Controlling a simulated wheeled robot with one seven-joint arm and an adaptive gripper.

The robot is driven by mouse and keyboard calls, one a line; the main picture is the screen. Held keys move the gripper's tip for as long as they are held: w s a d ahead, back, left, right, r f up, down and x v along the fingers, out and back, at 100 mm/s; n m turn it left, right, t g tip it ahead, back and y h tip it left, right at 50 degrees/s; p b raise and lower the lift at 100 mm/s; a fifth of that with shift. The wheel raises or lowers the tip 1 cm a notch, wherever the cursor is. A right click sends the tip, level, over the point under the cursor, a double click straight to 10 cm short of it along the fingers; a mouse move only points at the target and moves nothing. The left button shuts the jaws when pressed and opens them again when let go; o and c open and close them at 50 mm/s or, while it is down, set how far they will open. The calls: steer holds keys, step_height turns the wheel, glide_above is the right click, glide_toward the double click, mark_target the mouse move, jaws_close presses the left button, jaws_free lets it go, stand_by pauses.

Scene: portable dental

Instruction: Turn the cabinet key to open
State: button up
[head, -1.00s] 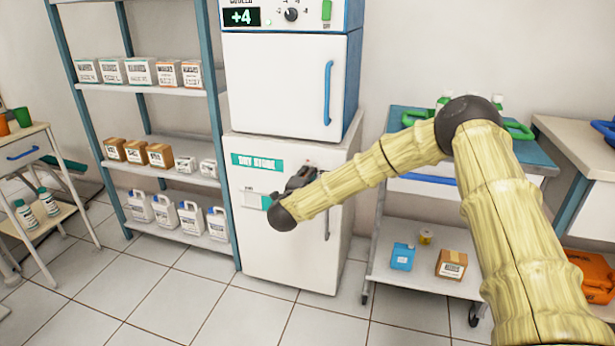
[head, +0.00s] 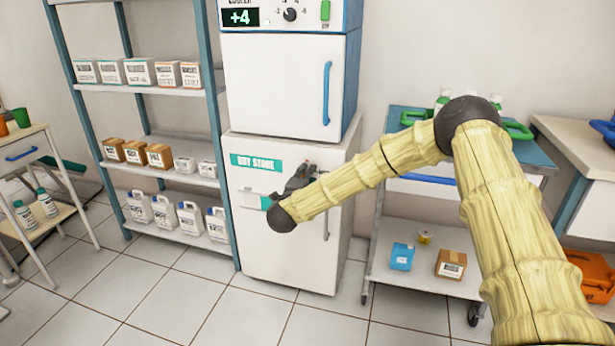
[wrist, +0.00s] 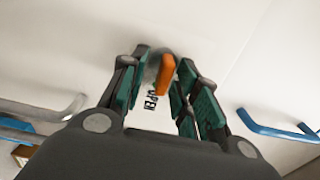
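The white cabinet (head: 285,255) labelled DRY STORE stands upright under the cooler, its door shut. In the wrist view an orange key (wrist: 166,76) sits in a round grey lock (wrist: 153,64) on the white door. The word OPEN is printed beside it, partly hidden. My gripper (wrist: 160,75) is open, with its green-padded fingers on either side of the key. The key looks nearer the right finger, and a gap shows on the left. In the head view my gripper (head: 300,177) is at the cabinet front, and my arm hides the key.
A grey door handle (head: 326,222) is right of my gripper. The cooler (head: 280,85) above has a blue handle (head: 327,93). A shelf rack (head: 222,140) with boxes and jugs stands close on the left. A trolley (head: 420,283) stands on the right.

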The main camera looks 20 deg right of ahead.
steer(key=v, duration=1.1)
steer(key=shift+s+a, duration=0.2)
steer(key=shift+a, duration=0.1)
